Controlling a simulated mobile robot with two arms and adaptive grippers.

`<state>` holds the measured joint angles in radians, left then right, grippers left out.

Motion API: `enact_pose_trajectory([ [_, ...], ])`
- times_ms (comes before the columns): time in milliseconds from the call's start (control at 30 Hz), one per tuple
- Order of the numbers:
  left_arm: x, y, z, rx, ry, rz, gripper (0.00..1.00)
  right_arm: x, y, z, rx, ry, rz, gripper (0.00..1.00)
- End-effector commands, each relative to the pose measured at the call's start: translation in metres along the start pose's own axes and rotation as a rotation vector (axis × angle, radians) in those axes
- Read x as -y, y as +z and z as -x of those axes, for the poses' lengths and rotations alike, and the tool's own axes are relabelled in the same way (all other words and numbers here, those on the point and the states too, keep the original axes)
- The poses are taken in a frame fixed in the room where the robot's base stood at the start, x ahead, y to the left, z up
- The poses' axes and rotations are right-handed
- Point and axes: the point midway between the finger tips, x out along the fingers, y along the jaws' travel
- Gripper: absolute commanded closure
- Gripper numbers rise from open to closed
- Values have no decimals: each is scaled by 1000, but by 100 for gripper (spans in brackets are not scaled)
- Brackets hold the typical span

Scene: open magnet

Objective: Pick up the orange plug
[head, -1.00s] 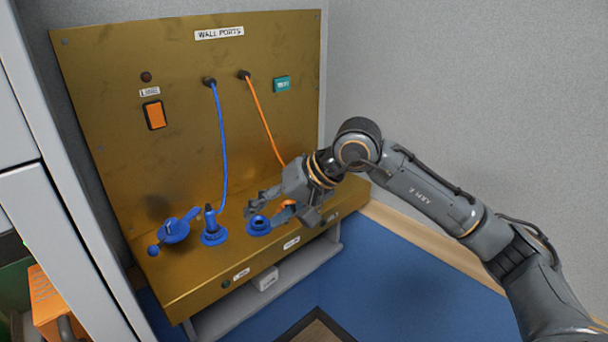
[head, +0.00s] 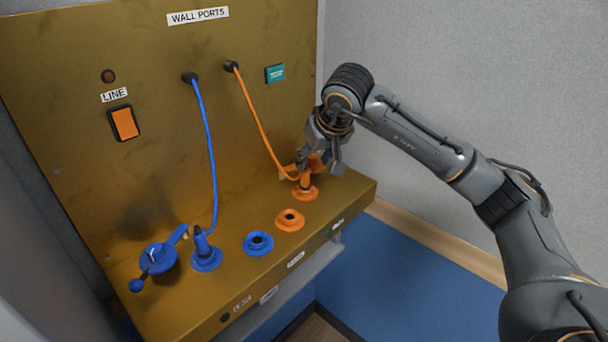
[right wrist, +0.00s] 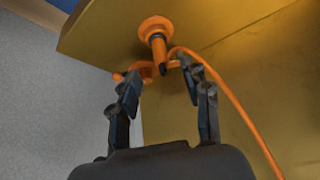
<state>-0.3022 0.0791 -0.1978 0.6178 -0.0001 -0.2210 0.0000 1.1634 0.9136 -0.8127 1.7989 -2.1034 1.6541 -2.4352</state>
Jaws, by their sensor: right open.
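The orange plug (head: 305,181) stands upright in an orange ring socket on the brass ledge, at the right end of the row. Its orange cable runs up to the wall panel. My right gripper (head: 319,166) is open and empty, close above and beside the plug. It also shows in the right wrist view (right wrist: 158,68), its two dark fingers spread. My left gripper is out of view.
An empty orange socket (head: 290,220) and an empty blue socket (head: 258,243) lie left of the plug. A blue plug (head: 202,244) with a blue cable and a blue lever (head: 158,257) stand further left. An orange part (head: 316,161) behind my gripper is partly hidden.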

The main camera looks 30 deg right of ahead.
Motion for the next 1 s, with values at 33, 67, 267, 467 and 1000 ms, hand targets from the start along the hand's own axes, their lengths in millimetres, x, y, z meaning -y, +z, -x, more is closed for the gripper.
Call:
enact_pose_trajectory([
  [33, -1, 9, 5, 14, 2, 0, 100, 0, 0, -10, 6, 0, -2, 53],
  [67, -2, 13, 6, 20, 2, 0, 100, 0, 0, -15, 4, -1, -1, 53],
  [267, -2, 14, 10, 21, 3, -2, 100, 0, 0, -39, 1, -1, -1, 53],
  [467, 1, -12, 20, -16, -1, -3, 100, 0, -4, -54, 4, -2, -2, 53],
  [1000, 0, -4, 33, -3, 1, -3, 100, -2, -6, -94, -1, -1, 0, 53],
])
